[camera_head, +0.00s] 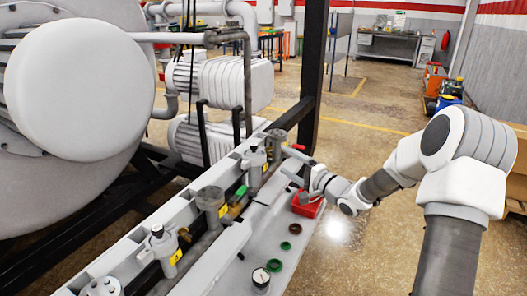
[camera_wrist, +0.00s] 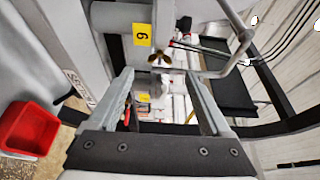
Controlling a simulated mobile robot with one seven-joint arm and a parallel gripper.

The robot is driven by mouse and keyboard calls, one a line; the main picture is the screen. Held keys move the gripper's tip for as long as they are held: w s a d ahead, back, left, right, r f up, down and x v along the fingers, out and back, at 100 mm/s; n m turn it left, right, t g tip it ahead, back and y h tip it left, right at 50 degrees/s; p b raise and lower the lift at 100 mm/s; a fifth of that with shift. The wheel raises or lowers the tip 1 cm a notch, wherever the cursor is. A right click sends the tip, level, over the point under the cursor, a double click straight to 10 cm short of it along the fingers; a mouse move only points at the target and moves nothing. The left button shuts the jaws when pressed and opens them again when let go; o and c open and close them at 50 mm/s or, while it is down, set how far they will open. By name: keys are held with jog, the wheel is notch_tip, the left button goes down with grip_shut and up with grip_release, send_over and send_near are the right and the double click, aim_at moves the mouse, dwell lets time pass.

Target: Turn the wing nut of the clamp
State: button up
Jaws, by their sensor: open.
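In the wrist view, a small brass wing nut (camera_wrist: 160,58) shows just ahead of the gap between my fingertips, below a yellow label marked 6 (camera_wrist: 141,34). The clamp around it is small and hard to make out. My gripper (camera_wrist: 158,73) is open, with one finger on each side and nothing held between them. I cannot tell whether a finger touches the nut. In the head view, my gripper (camera_head: 297,160) reaches in from the right to the far end of the valve row. The wing nut there is not clearly visible in that view.
A red bin (camera_head: 308,205) sits on the bench by my gripper, also in the wrist view (camera_wrist: 30,128). A gauge (camera_head: 261,277) and several rings lie nearer. A dark post (camera_head: 313,80) stands behind. A bent metal tube (camera_wrist: 240,50) passes close right of the fingers.

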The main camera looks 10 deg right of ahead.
aim_at(268, 150)
jog(key=b+x, duration=0.1)
jog(key=x, duration=1)
jog(key=shift+w+a, duration=0.1)
jog(key=shift+w, duration=0.15)
grip_shut()
jog(key=shift+b, duration=0.4)
jog(key=n+t+b, duration=0.1)
jog(key=n, duration=0.1)
jog(key=shift+n+b, duration=0.3)
jog(key=shift+b, duration=0.05)
jog(key=shift+s+r+n+t+y+b, duration=0.15)
jog(key=shift+n+y+b, duration=0.35)
jog(key=shift+n, duration=0.35)
jog(key=shift+w+r+n+t+y+b, duration=0.15)
jog(key=shift+n+y+b, duration=0.15)
jog(key=shift+n+b, duration=0.45)
jog(key=shift+s, duration=0.1)
